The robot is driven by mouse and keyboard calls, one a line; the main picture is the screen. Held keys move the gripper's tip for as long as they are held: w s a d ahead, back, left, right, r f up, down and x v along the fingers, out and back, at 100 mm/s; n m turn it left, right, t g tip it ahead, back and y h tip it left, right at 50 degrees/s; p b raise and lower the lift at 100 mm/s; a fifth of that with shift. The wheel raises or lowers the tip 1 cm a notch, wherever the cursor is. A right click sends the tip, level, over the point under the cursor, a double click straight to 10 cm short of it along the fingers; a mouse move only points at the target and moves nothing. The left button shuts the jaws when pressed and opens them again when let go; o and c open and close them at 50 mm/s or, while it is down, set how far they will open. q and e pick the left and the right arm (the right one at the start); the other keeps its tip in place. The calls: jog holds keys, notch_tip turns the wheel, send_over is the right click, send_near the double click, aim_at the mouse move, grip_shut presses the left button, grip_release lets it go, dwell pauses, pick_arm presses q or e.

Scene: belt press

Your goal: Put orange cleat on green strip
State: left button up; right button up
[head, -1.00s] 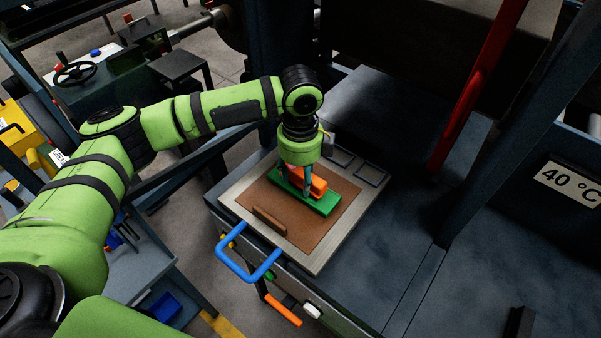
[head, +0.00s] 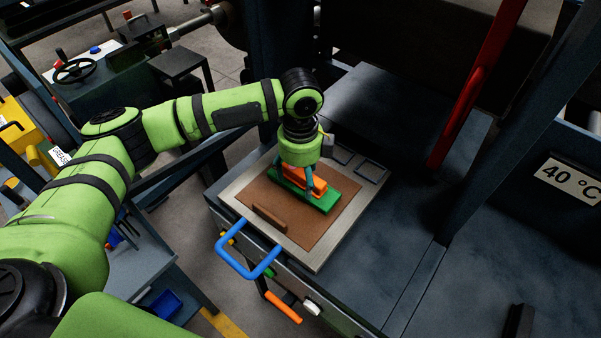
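The orange cleat (head: 319,187) lies lengthwise on top of the green strip (head: 325,203). The strip lies on the brown pad inside the pale metal frame of the tray (head: 305,248). My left gripper (head: 296,184) points down over the cleat, its fingers spread, with part of the cleat between them. The near finger hides the middle of the cleat, and the gripper body covers its far end. Exact contact between fingers and cleat is too small to tell. My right gripper is not in view.
A brown cleat (head: 270,219) stands on the pad near its front edge. A blue handle (head: 249,262) sticks out from the tray front, with an orange lever (head: 283,308) below. A red bar (head: 462,115) rises at the right. The dark bed right of the tray is clear.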

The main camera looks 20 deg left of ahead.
pick_arm(q)
jog(key=shift+r, duration=0.15)
notch_tip(320, 180, up, 12)
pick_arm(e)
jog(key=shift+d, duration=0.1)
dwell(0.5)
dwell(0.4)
